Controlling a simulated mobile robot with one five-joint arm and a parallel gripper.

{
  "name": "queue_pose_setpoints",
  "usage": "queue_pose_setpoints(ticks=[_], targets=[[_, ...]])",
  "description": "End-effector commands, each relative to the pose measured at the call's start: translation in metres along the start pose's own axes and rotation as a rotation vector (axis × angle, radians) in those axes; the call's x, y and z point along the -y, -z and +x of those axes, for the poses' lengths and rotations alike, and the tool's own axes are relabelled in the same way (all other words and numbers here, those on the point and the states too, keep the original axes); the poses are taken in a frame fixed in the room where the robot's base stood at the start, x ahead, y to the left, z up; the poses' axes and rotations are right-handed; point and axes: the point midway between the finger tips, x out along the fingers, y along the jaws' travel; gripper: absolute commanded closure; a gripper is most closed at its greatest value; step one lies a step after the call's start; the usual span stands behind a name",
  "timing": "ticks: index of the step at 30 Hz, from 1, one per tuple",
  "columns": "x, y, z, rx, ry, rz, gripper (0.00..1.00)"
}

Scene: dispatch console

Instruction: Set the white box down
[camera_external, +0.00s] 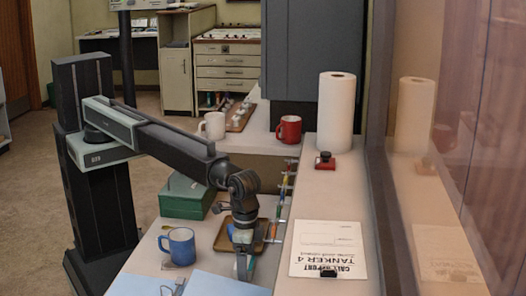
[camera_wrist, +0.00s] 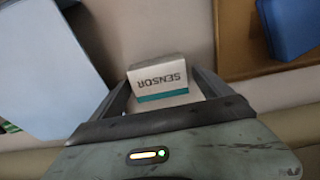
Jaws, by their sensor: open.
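The white box (camera_wrist: 160,75), printed SENSOR with a teal band, sits between the two fingers of my gripper (camera_wrist: 163,88) in the wrist view. The jaws are open, with one finger on either side of the box. I cannot tell whether either finger still touches it. In the external view my gripper (camera_external: 243,264) points down low over the desk, between the blue mug and the white ledge. There the box is hidden or too small to make out.
A brown tray (camera_external: 222,238) lies just behind my gripper, with a blue mug (camera_external: 178,246) to the left. Pale blue sheets (camera_external: 215,284) lie in front. A green box (camera_external: 187,196) stands farther back. A clipboard sheet (camera_external: 328,250) and paper roll (camera_external: 336,112) are on the right ledge.

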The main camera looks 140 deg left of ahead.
Motion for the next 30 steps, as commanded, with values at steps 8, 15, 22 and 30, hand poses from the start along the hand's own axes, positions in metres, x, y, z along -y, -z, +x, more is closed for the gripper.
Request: queue_pose_setpoints(ticks=[8,15,22,30], targets=[[0.0,0.0,-0.04,0.0,0.0,0.0,0.11],[0.0,0.0,-0.095,0.0,0.0,0.0,0.11],[0.0,0.0,-0.124,0.0,0.0,0.0,0.11],[0.011,-0.024,-0.122,0.0,0.0,0.042,0.11]])
